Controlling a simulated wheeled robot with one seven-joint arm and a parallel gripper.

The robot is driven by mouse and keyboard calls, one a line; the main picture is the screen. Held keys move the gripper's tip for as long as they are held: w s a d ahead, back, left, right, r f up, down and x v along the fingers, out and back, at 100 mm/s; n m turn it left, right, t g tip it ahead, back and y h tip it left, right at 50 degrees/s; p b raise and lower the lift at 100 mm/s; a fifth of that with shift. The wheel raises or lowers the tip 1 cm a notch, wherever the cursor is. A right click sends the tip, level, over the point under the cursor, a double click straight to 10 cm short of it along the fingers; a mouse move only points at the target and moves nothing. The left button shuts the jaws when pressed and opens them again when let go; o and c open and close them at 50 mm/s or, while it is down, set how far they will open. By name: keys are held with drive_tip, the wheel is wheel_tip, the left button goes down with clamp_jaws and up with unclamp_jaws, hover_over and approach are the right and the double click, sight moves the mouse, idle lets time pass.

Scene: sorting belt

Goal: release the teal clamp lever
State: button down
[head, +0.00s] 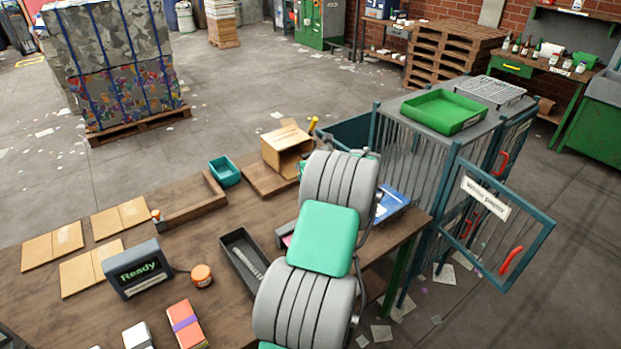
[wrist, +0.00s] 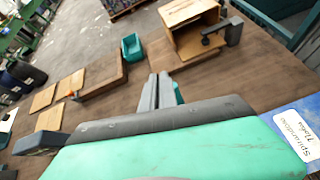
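My gripper (wrist: 161,76) shows in the wrist view as two grey fingers side by side, close together, with nothing visible between them. A small teal piece (wrist: 179,93) shows just right of the fingers, mostly hidden behind them. I cannot tell whether it is the clamp lever or whether the fingers touch it. No clamp lever can be made out clearly in either view. In the head view my own arm covers part of the bench's right side, and my fingers are hidden.
The wooden bench (head: 120,235) holds an open wooden box (head: 287,150), a teal bin (head: 225,171), a dark tray (head: 246,265), a "Ready" display (head: 138,270) and cardboard sheets (head: 52,245). A barred cage (head: 400,160) with an open door (head: 500,225) stands at the right.

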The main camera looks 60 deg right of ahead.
wheel_tip(320, 180, up, 6)
drive_tip(key=shift+s+d, duration=0.1)
drive_tip(key=shift+s, duration=0.05)
idle(0.4)
